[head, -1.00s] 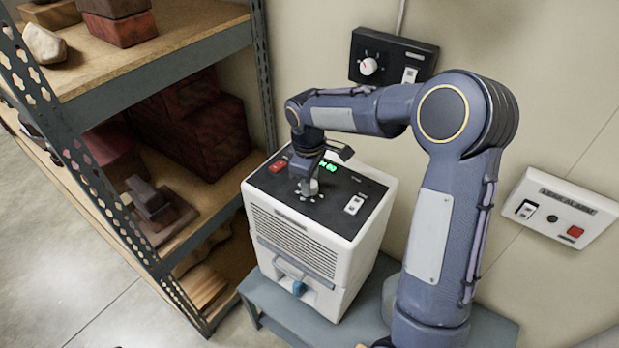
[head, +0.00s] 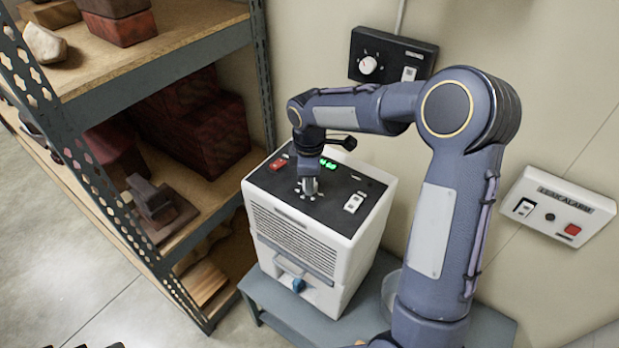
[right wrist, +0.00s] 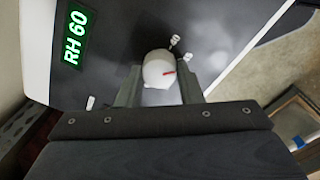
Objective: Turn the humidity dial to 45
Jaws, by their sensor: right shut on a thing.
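The humidity dial is a pale round knob with a red mark (right wrist: 160,70) on the black top panel of a white humidifier unit (head: 290,240). A green display (right wrist: 75,37) beside it reads RH 60 in the right wrist view. It shows partly behind my wrist in the head view (head: 328,164). My right gripper (right wrist: 158,84) points down at the panel and is shut on the dial, one finger on each side of it. The fingers hide part of the dial in the head view. My left gripper is not in view.
A red switch (head: 278,164) and a white rocker switch (head: 354,202) share the panel. A black wall box with a knob (head: 392,55) is behind. A leak alarm plate (head: 557,207) is at right. Shelving (head: 160,65) stands close at left.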

